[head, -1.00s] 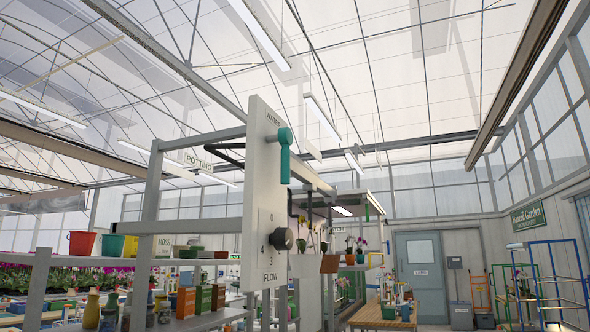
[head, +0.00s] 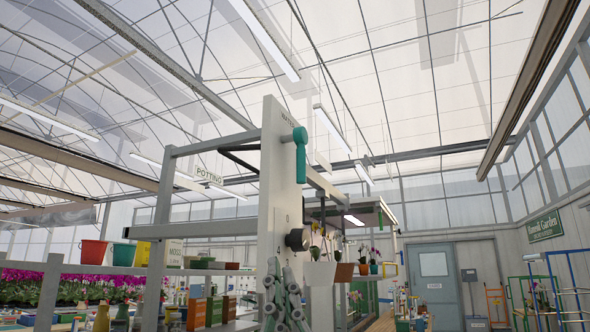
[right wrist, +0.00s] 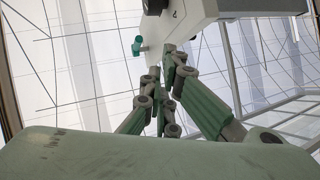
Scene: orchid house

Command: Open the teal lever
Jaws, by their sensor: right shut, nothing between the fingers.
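The teal lever (head: 300,160) is mounted high on the face of a white upright panel (head: 272,195), under the word WATER. Its handle hangs straight down from its pivot. In the right wrist view the lever (right wrist: 138,46) shows left of the fingertips. My right gripper (head: 283,272), grey-green, is raised in front of the panel's lower part, well below the lever and apart from it. Its fingers (right wrist: 162,72) are shut and empty. It hides part of the panel's lower markings. My left gripper is not in view.
A dark round knob (head: 298,239) sticks out of the panel between lever and gripper. Shelves with pots (head: 93,252) and boxes stand left of the panel. Hanging orchid pots (head: 320,272) are behind it at right. The air around the lever's front looks clear.

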